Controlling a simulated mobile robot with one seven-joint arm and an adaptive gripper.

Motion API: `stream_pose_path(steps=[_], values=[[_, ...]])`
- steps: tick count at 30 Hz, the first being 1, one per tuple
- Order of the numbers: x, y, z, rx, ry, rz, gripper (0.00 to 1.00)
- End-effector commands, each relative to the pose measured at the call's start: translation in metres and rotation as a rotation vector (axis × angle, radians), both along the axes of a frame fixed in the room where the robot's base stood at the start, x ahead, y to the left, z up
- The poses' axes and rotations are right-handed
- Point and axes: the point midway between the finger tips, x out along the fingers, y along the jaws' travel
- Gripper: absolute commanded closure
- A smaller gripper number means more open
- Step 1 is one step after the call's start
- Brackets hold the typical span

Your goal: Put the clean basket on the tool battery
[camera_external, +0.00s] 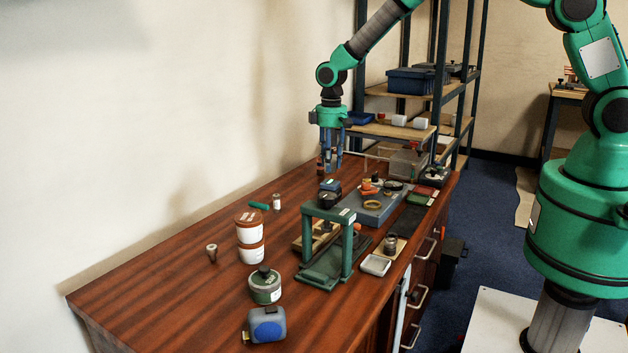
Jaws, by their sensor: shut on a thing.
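My gripper (330,164) points straight down over the far part of the wooden bench, near the wall. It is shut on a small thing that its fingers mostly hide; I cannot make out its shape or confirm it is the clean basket. A dark block with a blue-grey top (329,193), which looks like the tool battery, stands on the bench just below and in front of the gripper. The gripper is apart from it.
A green press-like frame (347,241) stands in front of the dark block. A grey-blue tray (369,212) with small parts lies right of it. White-and-brown jars (250,253), a green tin (265,287) and a tape measure (267,325) stand nearer. The left bench side (160,290) is clear.

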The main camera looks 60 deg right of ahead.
Motion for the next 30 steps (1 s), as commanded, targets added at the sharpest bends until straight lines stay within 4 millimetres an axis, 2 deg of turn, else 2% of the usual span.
stream_pose_path(steps=[10, 24, 25, 27, 28, 30], values=[[0.0, 0.0, -0.033, 0.0, 0.001, 0.0, 0.95], [-0.001, 0.0, -0.037, 0.0, 0.001, 0.0, 0.95], [-0.001, 0.0, -0.037, 0.0, 0.001, 0.0, 0.66], [-0.001, 0.0, -0.037, 0.0, 0.001, 0.0, 0.53], [-0.001, 0.0, -0.037, 0.0, 0.001, 0.0, 0.49], [0.0, 0.0, -0.037, 0.0, 0.001, 0.0, 0.49]])
